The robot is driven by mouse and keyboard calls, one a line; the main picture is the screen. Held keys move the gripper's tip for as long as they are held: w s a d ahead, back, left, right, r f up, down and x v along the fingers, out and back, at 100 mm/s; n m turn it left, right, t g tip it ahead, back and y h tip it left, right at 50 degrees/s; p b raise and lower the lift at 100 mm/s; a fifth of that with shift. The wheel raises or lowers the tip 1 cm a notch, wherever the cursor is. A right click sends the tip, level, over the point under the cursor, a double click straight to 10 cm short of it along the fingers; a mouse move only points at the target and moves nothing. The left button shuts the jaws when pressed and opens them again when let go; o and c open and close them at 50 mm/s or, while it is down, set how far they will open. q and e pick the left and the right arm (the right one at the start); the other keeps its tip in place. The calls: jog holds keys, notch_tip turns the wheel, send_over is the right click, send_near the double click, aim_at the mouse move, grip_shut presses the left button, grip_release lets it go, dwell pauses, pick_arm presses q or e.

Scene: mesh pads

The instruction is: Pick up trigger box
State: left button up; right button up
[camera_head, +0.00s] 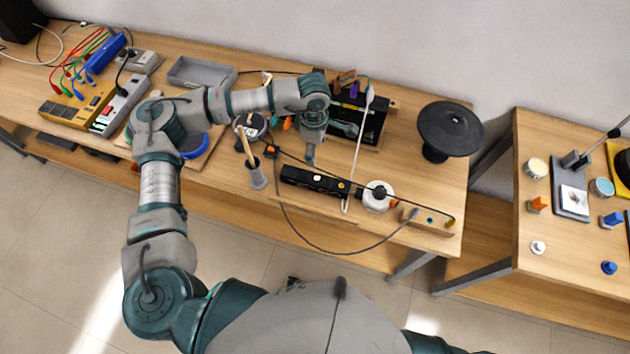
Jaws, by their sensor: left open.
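A long black box with small round white and yellow spots on its face (315,181) lies near the front edge of the wooden table; it looks like the trigger box. My left arm reaches in from the left over the table. My left gripper (311,159) points down, just behind and over the middle of this box. It is open, with nothing seen between its fingers. Whether the fingertips touch the box cannot be told from this angle. My right gripper is out of view.
A white round item (378,196) sits right of the box, with a white cable nearby. A black open case (357,122) is behind. A black cable loops over the table's front edge. A black round stand (450,130) is farther right.

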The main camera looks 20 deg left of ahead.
pick_arm(q)
jog(key=p, duration=0.1)
send_over(315, 177)
notch_tip(315, 177, down, 11)
jog(key=shift+a+r, duration=0.15)
jog(key=shift+f, duration=0.65)
jog(key=f, duration=0.2)
jog(key=f+p, duration=0.1)
jog(key=f, duration=0.1)
jog(key=shift+d+f, duration=0.2)
jog(key=shift+f, duration=0.35)
jog(key=shift+c, duration=0.7)
grip_shut()
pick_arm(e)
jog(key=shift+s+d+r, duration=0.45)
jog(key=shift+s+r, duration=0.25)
pick_arm(q)
jog(key=shift+r, duration=0.15)
